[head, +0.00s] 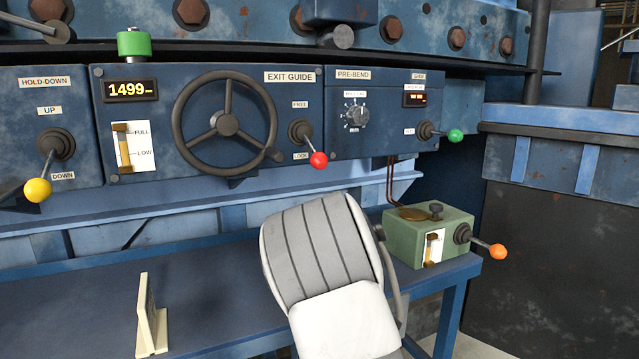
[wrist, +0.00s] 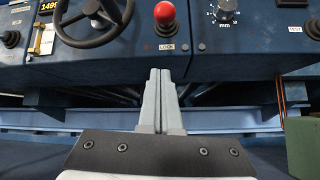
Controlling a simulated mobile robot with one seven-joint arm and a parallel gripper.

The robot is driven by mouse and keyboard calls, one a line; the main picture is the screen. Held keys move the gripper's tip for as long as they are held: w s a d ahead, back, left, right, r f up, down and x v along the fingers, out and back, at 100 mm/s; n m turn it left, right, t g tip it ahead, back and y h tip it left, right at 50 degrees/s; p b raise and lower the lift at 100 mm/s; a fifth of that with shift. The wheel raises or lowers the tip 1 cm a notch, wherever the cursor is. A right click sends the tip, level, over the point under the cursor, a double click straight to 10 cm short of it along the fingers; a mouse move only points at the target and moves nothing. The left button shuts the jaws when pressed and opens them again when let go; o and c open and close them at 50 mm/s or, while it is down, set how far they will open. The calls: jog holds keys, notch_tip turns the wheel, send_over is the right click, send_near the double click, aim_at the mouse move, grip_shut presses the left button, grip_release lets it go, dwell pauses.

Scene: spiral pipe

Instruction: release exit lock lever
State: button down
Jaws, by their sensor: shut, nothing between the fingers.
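The exit lock lever (head: 308,144) is a dark lever with a red ball, on the EXIT GUIDE panel (head: 150,80). It hangs from its round base between the FREE label (head: 300,104) above and the LOCK label (head: 301,156) below, tilted down and to the right toward LOCK. In the wrist view its red ball (wrist: 164,13) is at the top centre, above the LOCK label. My gripper (wrist: 160,72) is shut and empty, its fingers pointing at the panel just below the lever, apart from the ball in the picture. In the head view my arm hides the gripper.
A large black handwheel (head: 224,121) stands left of the lever. A green-ball lever (head: 440,133) is on the PRE-BEND panel at right. A green box (head: 430,225) with an orange-ball lever and a cream bracket (head: 150,318) are on the blue bench (head: 80,300).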

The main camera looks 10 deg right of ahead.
dwell(0.3)
jog(key=w+r, duration=0.3)
jog(key=r, duration=0.5)
jog(key=shift+w+a+r+p, duration=0.35)
jog(key=shift+a, duration=0.05)
jog(key=shift+r, duration=0.15)
dwell(0.3)
jog(key=shift+s, duration=0.2)
